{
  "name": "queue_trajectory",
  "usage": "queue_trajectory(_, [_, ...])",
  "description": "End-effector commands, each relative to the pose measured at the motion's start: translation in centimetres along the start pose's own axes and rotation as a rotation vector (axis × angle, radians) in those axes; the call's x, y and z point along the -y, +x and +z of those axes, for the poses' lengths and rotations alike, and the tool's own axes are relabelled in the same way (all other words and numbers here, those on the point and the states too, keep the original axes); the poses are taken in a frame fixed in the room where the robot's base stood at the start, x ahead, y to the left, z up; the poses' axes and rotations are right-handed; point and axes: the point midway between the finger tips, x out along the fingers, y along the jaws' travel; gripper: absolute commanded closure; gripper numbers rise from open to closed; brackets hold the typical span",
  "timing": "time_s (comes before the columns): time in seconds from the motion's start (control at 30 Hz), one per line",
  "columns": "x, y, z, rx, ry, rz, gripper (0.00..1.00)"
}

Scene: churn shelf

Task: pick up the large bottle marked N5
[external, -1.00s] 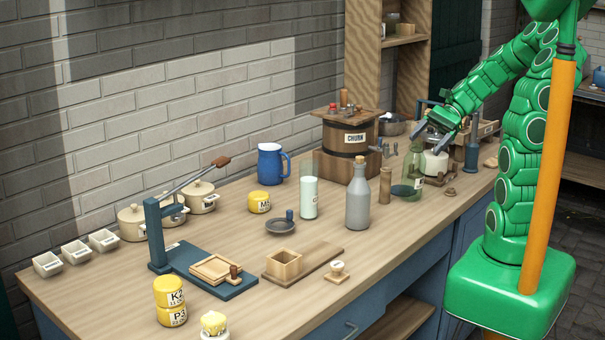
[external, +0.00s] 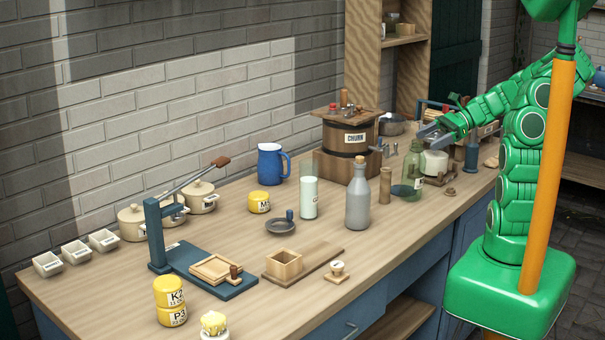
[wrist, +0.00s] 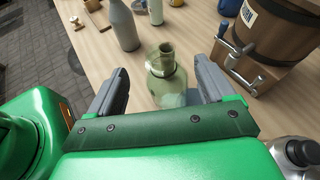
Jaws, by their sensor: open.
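A green glass bottle (external: 412,170) stands upright on the bench near its right part. It has a small label whose text I cannot read. My gripper (external: 430,133) is open, close to the neck of this bottle in the external view. In the wrist view the green bottle (wrist: 160,72) stands ahead, between the lines of my two open fingers (wrist: 160,85), with nothing held. A grey bottle (external: 358,200) stands further left; no marking on it is readable. I cannot see N5 on any bottle.
A wooden churn (external: 347,138) with a crank stands behind and left of the green bottle. A small wooden cylinder (external: 385,186) stands close to its left. A white-filled jar (external: 434,163) is close on its right. A blue jug (external: 270,165) is further left.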

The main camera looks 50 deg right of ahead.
Motion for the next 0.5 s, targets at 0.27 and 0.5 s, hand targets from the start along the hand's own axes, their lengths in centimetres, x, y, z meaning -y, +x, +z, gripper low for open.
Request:
queue_trajectory(0.27, [0.2, 3.3, 0.4, 0.003, -0.002, 0.004, 0.18])
queue_trajectory(0.5, [0.2, 4.9, 0.3, 0.001, -0.001, 0.003, 0.18])
